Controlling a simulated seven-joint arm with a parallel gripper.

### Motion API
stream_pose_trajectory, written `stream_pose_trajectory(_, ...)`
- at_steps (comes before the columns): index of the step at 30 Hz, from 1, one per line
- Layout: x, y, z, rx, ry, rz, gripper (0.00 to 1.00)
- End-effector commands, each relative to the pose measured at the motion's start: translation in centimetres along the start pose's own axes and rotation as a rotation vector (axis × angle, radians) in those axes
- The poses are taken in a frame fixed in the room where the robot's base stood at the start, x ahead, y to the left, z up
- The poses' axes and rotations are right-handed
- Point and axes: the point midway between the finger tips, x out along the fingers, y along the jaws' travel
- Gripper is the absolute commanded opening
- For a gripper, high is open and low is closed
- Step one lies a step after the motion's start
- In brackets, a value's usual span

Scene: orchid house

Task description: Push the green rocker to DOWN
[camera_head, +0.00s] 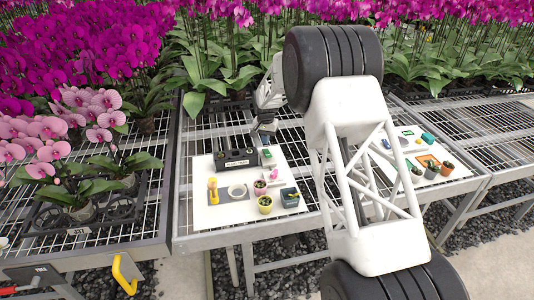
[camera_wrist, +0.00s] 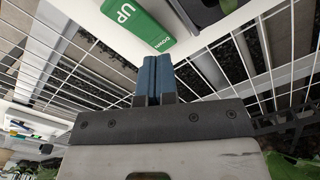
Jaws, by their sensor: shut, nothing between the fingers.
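The green rocker (camera_wrist: 138,24) shows at the top of the wrist view, with white letters UP at its left part and DOWN at its right end. My gripper (camera_wrist: 153,64) is shut and empty, its blue fingers side by side. In the picture the fingertips lie just by the DOWN end; I cannot tell whether they touch it. Which end stands higher is unclear. In the head view my gripper (camera_head: 264,137) is small, above the back right of a white board (camera_head: 216,213).
On the board stand a black box (camera_head: 236,159), a yellow item (camera_head: 213,192), small potted plants (camera_head: 265,205) and a dark box (camera_head: 289,198). A second board (camera_head: 406,170) with items lies to the right. Orchids (camera_head: 80,50) crowd the back and left. Wire mesh benches surround the boards.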

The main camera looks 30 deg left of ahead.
Motion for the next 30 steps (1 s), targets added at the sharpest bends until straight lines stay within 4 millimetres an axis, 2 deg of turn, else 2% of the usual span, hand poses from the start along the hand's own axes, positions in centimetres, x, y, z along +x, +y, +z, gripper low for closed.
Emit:
stream_pose_trajectory(16,-3.0,0.0,0.0,0.000,0.000,0.000,0.00)
stream_pose_trajectory(30,-3.5,0.0,0.0,0.000,0.000,0.000,0.00)
